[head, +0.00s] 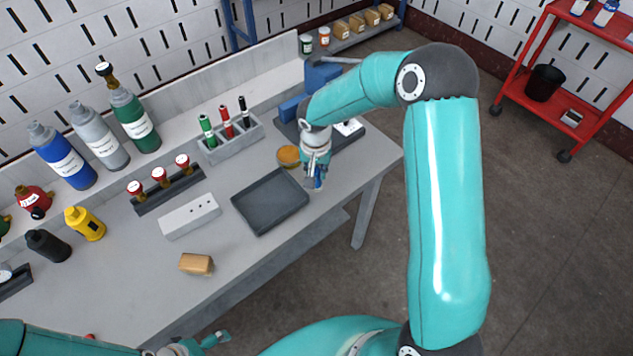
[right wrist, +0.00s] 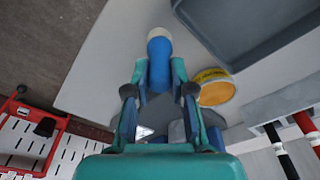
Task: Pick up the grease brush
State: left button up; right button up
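The grease brush shows in the right wrist view as a thick blue handle (right wrist: 159,52) with a pale end. My right gripper (right wrist: 159,72) has one finger on each side of the blue handle, and both fingers appear to touch it. In the head view my right gripper (head: 316,181) points down beside the tray's right corner, with a bit of blue between its fingers. The brush's bristles cannot be made out. My left gripper (head: 212,340) is at the bottom edge, partly cut off, and its opening is unclear.
A yellow-orange tin (head: 288,156) stands left of my right gripper. A dark empty tray (head: 270,201) lies on the grey table (head: 130,292). A holder with markers (head: 232,143), a white block (head: 190,215) and a tan block (head: 196,264) are further left.

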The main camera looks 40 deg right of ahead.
grip_shut()
jog(key=shift+r, duration=0.15)
notch_tip(320, 180, up, 20)
jog(key=b, duration=0.1)
dwell(0.3)
dwell(1.6)
